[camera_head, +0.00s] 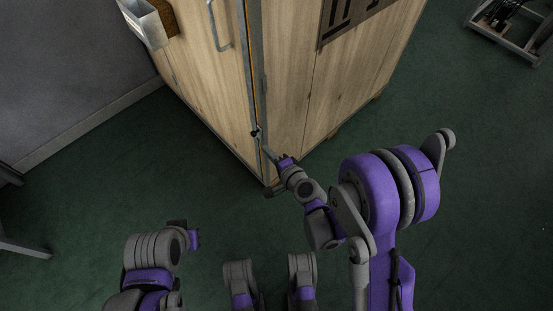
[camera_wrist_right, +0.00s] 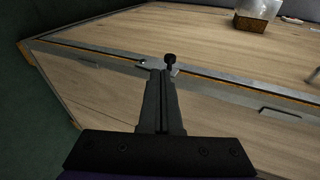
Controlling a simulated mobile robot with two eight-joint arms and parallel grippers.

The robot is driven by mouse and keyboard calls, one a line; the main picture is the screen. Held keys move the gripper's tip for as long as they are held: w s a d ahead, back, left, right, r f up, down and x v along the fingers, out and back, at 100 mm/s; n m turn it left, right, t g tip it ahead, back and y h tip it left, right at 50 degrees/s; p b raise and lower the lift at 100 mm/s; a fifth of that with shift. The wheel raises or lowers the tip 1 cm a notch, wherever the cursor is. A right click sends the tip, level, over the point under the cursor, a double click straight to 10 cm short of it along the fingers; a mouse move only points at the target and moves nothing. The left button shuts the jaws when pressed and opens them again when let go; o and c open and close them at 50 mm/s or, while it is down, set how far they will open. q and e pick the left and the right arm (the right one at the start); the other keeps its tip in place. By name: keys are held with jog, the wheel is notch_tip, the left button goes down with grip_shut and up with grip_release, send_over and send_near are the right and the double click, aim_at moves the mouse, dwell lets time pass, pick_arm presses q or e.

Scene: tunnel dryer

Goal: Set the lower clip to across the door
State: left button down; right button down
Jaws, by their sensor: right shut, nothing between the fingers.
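The dryer's wooden door (camera_head: 205,75) meets the side panel (camera_head: 290,90) along a grey metal edge. The lower clip (camera_head: 256,131) is a small dark piece low on that edge. In the right wrist view its black knob (camera_wrist_right: 170,58) stands just beyond my fingertips, by a small metal plate. Which way the clip points is hard to tell. My right gripper (camera_head: 266,150) is shut and empty, its tips close to the clip; I cannot tell if they touch. It also shows in the right wrist view (camera_wrist_right: 163,74). My left arm (camera_head: 150,255) is at the lower left; its fingers are not clear.
A door handle (camera_head: 219,28) is higher on the door, near a clear-walled holder (camera_head: 145,22) with brown contents. A grey wall (camera_head: 60,70) stands at the left. A metal frame (camera_head: 508,35) is at the far right. The green floor (camera_head: 480,200) at the right is clear.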

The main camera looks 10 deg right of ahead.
aim_at(254, 136)
pick_arm(q)
jog(key=shift+f, duration=0.4)
pick_arm(e)
jog(key=x, duration=0.2)
jog(key=r+x, duration=0.1)
jog(key=x, duration=0.2)
jog(key=shift+w+a, duration=0.2)
jog(key=shift+w, duration=0.15)
jog(key=shift+w+a+r+g, duration=0.15)
jog(key=shift+g, duration=0.15)
pick_arm(q)
jog(key=shift+a+r, duration=0.2)
jog(key=shift+a, duration=0.55)
jog(key=shift+a, duration=0.1)
